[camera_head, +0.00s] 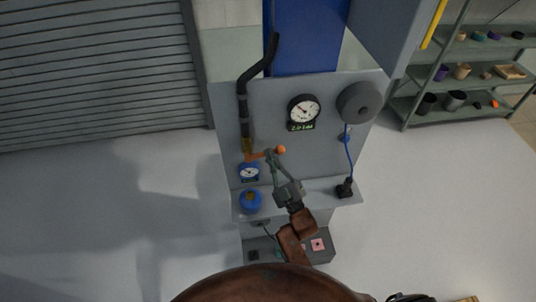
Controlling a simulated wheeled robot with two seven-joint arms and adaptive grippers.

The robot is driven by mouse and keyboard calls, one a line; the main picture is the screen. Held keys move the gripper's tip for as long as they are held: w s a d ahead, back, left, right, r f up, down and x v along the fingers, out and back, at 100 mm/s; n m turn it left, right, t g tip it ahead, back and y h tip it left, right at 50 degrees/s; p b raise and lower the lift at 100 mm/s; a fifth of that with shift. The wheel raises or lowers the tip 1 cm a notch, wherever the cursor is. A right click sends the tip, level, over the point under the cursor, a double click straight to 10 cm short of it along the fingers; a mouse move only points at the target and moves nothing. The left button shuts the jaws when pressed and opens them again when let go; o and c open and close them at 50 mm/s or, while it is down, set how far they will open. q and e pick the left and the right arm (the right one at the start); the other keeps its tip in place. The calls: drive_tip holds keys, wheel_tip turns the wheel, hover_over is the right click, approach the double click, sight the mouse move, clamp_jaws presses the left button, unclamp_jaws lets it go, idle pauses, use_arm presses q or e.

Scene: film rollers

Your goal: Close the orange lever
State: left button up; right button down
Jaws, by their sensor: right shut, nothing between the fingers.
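The orange lever (258,156) is on the front of the grey machine panel, below the black hose. It lies roughly level, with a round orange knob (281,150) at its right end. My right gripper (272,155) comes up from below and its fingertips are at the lever, just left of the knob. Its fingers look close together, with nothing seen between them. I cannot tell whether they touch the lever. My left gripper is not in view.
A gauge (303,110) and a grey round drum (360,102) sit higher on the panel. A shelf rack (407,108) stands right; the floor at left is clear.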

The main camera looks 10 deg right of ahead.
drive_tip(key=shift+d+f+b, duration=0.25)
drive_tip(key=shift+f+b, duration=0.05)
drive_tip(key=shift+f, duration=0.8)
drive_tip(key=shift+f, duration=0.35)
drive_tip(key=shift+r, duration=0.1)
wheel_tip(320, 180, up, 5)
drive_tip(key=s+p, duration=0.1)
drive_tip(key=p, duration=0.3)
drive_tip(key=s+f+b, duration=0.3)
drive_tip(key=s+f, duration=0.2)
drive_tip(key=s, duration=0.3)
drive_tip(key=shift+s+a, duration=0.3)
drive_tip(key=shift+d+f, duration=0.1)
drive_tip(key=shift+f, duration=0.05)
